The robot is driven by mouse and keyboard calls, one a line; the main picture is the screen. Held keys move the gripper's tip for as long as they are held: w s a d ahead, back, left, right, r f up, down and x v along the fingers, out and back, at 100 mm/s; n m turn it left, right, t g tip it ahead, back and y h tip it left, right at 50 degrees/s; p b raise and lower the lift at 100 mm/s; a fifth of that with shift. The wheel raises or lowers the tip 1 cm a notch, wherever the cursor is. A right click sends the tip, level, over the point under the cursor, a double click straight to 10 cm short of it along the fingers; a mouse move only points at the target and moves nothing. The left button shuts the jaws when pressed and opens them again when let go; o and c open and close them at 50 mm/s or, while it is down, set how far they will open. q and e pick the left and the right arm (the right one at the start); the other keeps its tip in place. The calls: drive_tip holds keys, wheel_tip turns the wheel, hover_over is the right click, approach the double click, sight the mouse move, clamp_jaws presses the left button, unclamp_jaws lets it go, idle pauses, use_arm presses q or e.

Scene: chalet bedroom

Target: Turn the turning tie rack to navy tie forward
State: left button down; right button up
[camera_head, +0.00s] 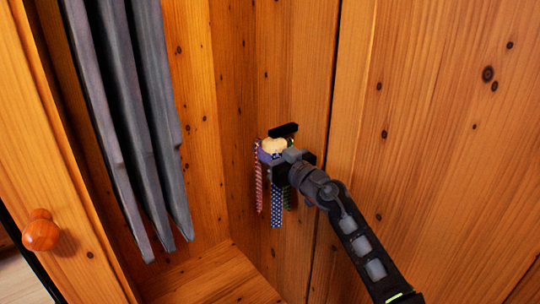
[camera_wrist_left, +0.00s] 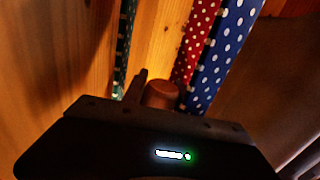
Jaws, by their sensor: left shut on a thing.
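The turning tie rack (camera_head: 272,146) has a pale wooden top and is mounted by the back wall of the wardrobe. A red tie with white dots (camera_head: 259,185) hangs at its left, a blue tie with white dots (camera_head: 277,208) at the front, and a dark green tie (camera_head: 290,198) at the right, partly hidden. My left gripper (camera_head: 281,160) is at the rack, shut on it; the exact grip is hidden. In the left wrist view a brown wooden knob (camera_wrist_left: 163,94) sits at the gripper, with the red (camera_wrist_left: 193,45) and blue (camera_wrist_left: 224,48) ties to the right and the green tie (camera_wrist_left: 126,42) left. My right gripper is out of view.
Grey hanging garments (camera_head: 130,120) fill the left side of the wardrobe. An open door with a round wooden knob (camera_head: 41,231) stands at the far left. A wooden panel (camera_head: 440,130) lies to the right. The wardrobe floor (camera_head: 215,275) is bare.

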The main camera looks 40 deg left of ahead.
sight(275, 149)
use_arm(q)
drive_tip(key=shift+r, duration=0.1)
drive_tip(key=c, duration=1)
unclamp_jaws()
drive_tip(key=shift+o, duration=0.2)
drive_tip(key=shift+d, duration=0.1)
drive_tip(key=v, duration=0.7)
drive_tip(key=shift+d, duration=0.3)
